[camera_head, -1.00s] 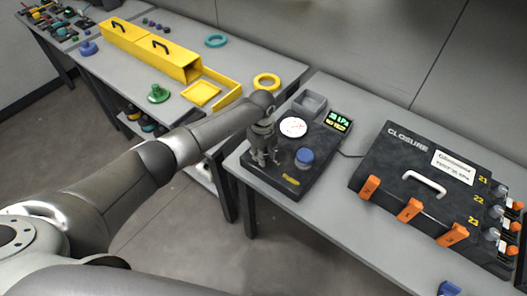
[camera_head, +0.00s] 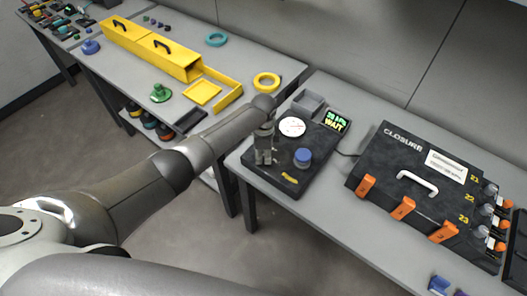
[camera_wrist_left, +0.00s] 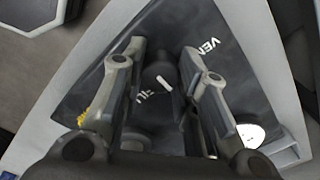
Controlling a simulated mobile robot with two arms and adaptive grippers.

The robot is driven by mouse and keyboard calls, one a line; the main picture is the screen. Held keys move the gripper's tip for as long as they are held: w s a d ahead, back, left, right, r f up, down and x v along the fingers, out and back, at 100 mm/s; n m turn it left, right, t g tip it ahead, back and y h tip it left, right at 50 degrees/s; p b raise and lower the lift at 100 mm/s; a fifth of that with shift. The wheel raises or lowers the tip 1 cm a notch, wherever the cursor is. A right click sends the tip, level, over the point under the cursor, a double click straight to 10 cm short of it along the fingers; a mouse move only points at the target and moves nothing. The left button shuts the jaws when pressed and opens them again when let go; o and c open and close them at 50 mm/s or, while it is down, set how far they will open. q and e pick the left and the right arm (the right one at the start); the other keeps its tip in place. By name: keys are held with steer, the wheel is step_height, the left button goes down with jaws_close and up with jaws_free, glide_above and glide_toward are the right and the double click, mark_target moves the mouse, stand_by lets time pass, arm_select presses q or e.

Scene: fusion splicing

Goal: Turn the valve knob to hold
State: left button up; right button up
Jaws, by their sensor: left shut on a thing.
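The valve panel (camera_head: 262,176) is a black unit on the right-hand table. My left gripper (camera_head: 265,161) points down at its left part. In the left wrist view, the dark valve knob (camera_wrist_left: 160,74) with a white pointer line sits between the fingers of my left gripper (camera_wrist_left: 163,60), which is shut on it. White lettering on the panel reads like "VEN" at the upper right and partly "FIL" at the lower left of the knob. No hold label can be read. My right gripper is not in view.
The panel carries a white round gauge (camera_head: 292,127), a blue knob (camera_head: 303,155) and a lit display (camera_head: 336,121) reading "WAIT" on its lower line. A grey open box (camera_head: 308,101) stands behind it. A black closure case (camera_head: 395,170) with orange clamps lies to the right.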

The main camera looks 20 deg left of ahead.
mark_target(263, 156)
arm_select(q)
steer(key=shift+n, duration=0.3)
steer(key=o, duration=1)
step_height(263, 156, up, 12)
steer(key=shift+s+r, duration=0.1)
steer(key=shift+s, duration=0.05)
stand_by(0.6)
